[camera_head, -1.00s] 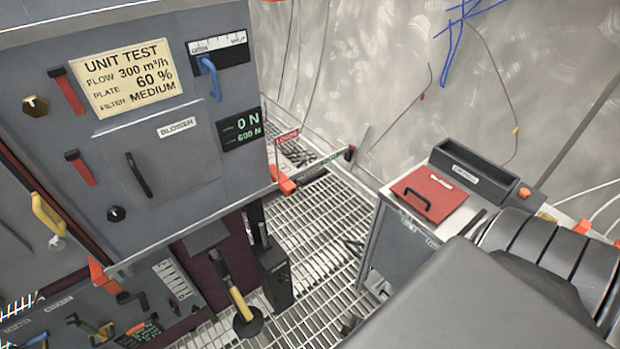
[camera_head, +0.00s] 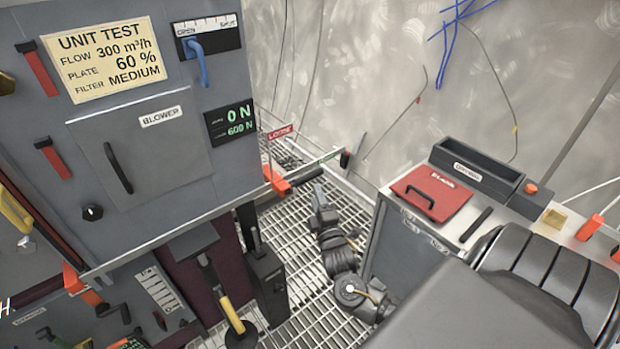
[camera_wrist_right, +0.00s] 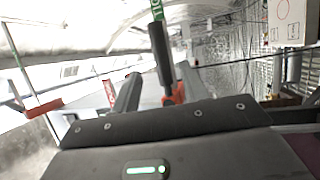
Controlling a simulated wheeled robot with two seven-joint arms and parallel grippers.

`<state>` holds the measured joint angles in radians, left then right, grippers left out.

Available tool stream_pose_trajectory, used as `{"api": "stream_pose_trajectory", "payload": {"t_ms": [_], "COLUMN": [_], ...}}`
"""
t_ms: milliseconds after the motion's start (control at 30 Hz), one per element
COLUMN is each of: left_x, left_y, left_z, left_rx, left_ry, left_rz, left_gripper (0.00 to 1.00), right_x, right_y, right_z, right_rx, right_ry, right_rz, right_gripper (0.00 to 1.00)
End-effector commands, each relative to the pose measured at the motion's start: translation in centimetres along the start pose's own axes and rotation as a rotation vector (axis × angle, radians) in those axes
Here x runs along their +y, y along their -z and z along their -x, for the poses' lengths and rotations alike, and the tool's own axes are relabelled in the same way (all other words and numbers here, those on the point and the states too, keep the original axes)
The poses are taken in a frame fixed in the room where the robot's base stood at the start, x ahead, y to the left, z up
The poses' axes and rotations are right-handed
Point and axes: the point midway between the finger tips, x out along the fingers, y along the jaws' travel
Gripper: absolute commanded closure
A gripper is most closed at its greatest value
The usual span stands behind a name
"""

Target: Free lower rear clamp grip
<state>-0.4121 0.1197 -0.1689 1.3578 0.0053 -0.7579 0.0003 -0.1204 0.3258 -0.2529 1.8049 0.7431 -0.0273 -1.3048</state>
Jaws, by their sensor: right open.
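A clamp with an orange body (camera_head: 277,181) sits at the lower right edge of the grey blower unit. My right gripper (camera_head: 318,187) is open, just below this bar in the head view. In the right wrist view the black grip (camera_wrist_right: 161,54) stands between the two open fingers, farther out than they reach or level with their tips; I cannot tell whether they touch. The clamp's orange part (camera_wrist_right: 178,93) shows beside the right finger. My left gripper is not in view.
A red sign (camera_head: 280,133) stands behind the clamp. Another orange clamp part (camera_head: 73,279) is at the unit's lower left corner. A cabinet with a red lid (camera_head: 431,195) stands to the right. A yellow-handled lever (camera_head: 231,315) stands below the unit. Grating floor lies between.

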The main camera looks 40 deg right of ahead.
Motion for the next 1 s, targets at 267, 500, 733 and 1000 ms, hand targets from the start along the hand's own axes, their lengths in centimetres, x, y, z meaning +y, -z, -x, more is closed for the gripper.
{"api": "stream_pose_trajectory", "payload": {"t_ms": [267,500,733,1000], "left_x": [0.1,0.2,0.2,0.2], "left_y": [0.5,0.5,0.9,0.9], "left_z": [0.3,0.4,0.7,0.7], "left_rx": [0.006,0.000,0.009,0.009], "left_ry": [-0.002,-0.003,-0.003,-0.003], "left_rz": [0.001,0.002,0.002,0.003], "left_gripper": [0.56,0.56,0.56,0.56], "right_x": [-0.1,-0.1,-0.1,-0.1], "right_y": [0.0,0.0,0.0,0.0], "right_z": [-5.3,-7.9,-8.3,-8.3], "right_rx": [0.000,0.001,0.002,0.001], "right_ry": [0.000,0.001,0.002,0.002], "right_rz": [0.001,0.000,-0.001,-0.001], "right_gripper": [0.56,0.56,0.56,0.74]}}
